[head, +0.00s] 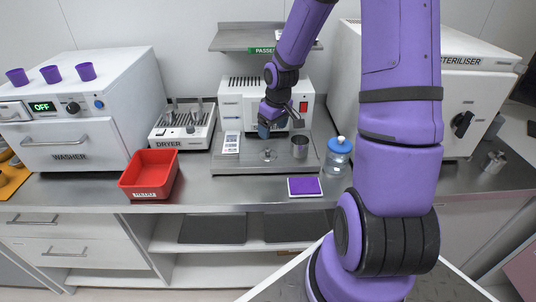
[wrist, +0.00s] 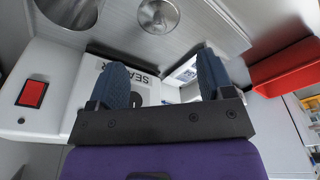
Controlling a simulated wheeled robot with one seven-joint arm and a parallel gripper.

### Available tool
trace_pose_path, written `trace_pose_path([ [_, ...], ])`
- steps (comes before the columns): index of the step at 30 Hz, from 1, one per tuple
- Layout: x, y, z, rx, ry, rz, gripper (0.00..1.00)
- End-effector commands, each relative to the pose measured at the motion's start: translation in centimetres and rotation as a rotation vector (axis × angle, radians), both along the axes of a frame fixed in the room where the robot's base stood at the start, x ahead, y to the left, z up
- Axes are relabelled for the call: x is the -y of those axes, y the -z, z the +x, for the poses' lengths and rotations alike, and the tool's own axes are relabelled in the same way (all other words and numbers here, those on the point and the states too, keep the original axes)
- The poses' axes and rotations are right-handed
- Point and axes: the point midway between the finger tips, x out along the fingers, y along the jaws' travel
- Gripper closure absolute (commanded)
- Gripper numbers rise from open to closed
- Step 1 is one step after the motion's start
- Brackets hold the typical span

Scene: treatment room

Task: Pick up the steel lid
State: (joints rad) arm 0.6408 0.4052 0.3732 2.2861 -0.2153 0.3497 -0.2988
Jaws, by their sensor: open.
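The steel lid (head: 268,155) is a small, shiny disc with a knob, lying on the grey board in front of the white machine. In the wrist view the lid (wrist: 158,15) is at the top edge, beyond my fingertips and partly cut off. My gripper (head: 265,131) is above and behind the lid, close to the machine's front, and apart from the lid. In the wrist view my gripper (wrist: 162,70) has its two blue fingers wide apart with nothing held between them.
A steel cup (head: 300,147) stands right of the lid, and a jar with a blue cap (head: 339,146) is farther right. White packets (head: 231,143) lie left. A red bin (head: 149,175) and purple pad (head: 304,187) are near the counter's front. The white machine (head: 240,103) is behind.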

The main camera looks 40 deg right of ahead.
Motion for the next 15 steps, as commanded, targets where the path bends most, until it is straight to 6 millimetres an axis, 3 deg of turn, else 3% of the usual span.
trace_pose_path([
  [9, -0.2, 4.2, 0.6, -0.003, 0.0, 0.003, 0.26],
  [15, -0.2, 5.3, 0.8, -0.001, -0.001, 0.001, 0.26],
])
